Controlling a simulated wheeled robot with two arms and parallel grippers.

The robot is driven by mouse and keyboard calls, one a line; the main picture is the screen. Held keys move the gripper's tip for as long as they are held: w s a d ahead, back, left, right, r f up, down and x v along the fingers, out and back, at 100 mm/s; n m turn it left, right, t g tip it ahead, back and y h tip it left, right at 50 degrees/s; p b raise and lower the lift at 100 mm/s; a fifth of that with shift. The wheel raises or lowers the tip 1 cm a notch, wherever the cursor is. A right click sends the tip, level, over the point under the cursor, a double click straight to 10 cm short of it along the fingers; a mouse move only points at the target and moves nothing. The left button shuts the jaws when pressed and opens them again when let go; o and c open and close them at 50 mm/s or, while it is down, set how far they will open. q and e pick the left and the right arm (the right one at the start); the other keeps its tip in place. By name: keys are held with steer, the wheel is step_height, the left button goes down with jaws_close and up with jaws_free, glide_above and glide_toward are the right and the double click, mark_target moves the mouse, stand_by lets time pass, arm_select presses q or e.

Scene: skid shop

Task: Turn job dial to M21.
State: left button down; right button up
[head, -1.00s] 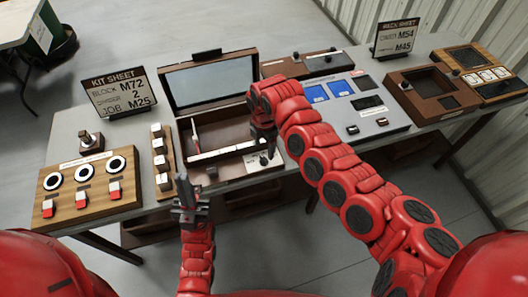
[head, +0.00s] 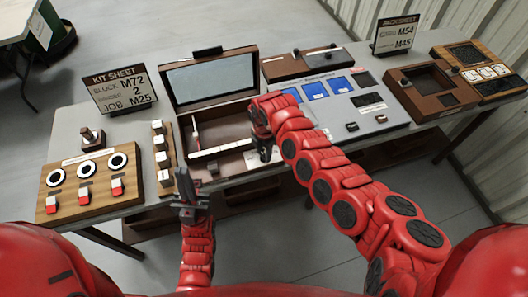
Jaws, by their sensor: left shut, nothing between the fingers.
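A small dark dial with a pale label plate (head: 251,160) sits at the right front of the open brown case (head: 232,172); the dial is mostly hidden by my right gripper. My right gripper (head: 265,154) points down at that spot, and its fingers are too small and dark to read. I cannot read the dial's marks or its setting. The kit sheet (head: 121,90) at the back left reads BLOCK M72, 2 and JOB M25.
A wooden panel with round dials and red switches (head: 88,186) lies at the left. A grey panel with blue screens (head: 340,100) and a brown tray (head: 432,92) lie to the right. The case lid (head: 211,80) stands upright.

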jaws_close()
steer(key=shift+d+m+b, duration=0.15)
steer(key=shift+m+b, duration=0.25)
steer(key=shift+m, duration=0.6)
steer(key=m, duration=0.9)
steer(key=shift+m, duration=0.4)
steer(key=m, duration=0.4)
steer(key=shift+m, duration=0.9)
